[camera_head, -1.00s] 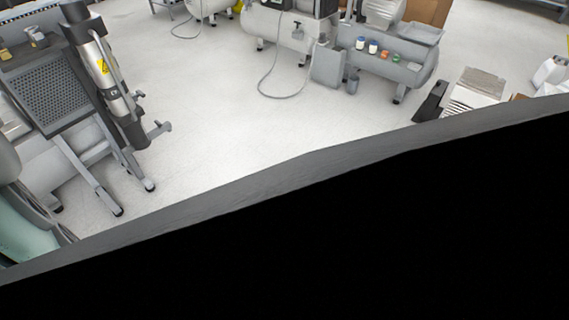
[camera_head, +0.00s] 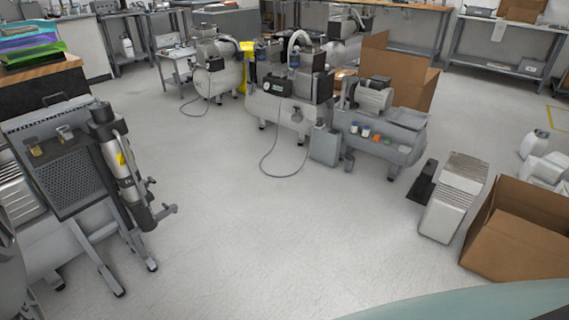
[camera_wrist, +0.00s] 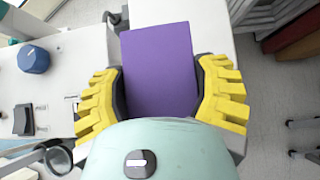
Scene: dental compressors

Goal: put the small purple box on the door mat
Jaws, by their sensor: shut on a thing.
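The small purple box (camera_wrist: 158,70) is between the yellow padded fingers of my gripper (camera_wrist: 160,92) in the wrist view. My gripper is shut on it, with one finger at each side. Its near end is hidden behind the teal gripper body. Under and behind the box is a light grey-white surface. The head view shows neither this box nor my gripper's fingers. I see no door mat in either view.
In the head view, compressors (camera_head: 290,100) stand mid-floor, with a trailing hose. A wheeled grey unit (camera_head: 75,170) is at left, and an open cardboard box (camera_head: 520,230) at right. The pale floor (camera_head: 300,240) between is clear. In the wrist view, a blue object (camera_wrist: 33,60) lies left.

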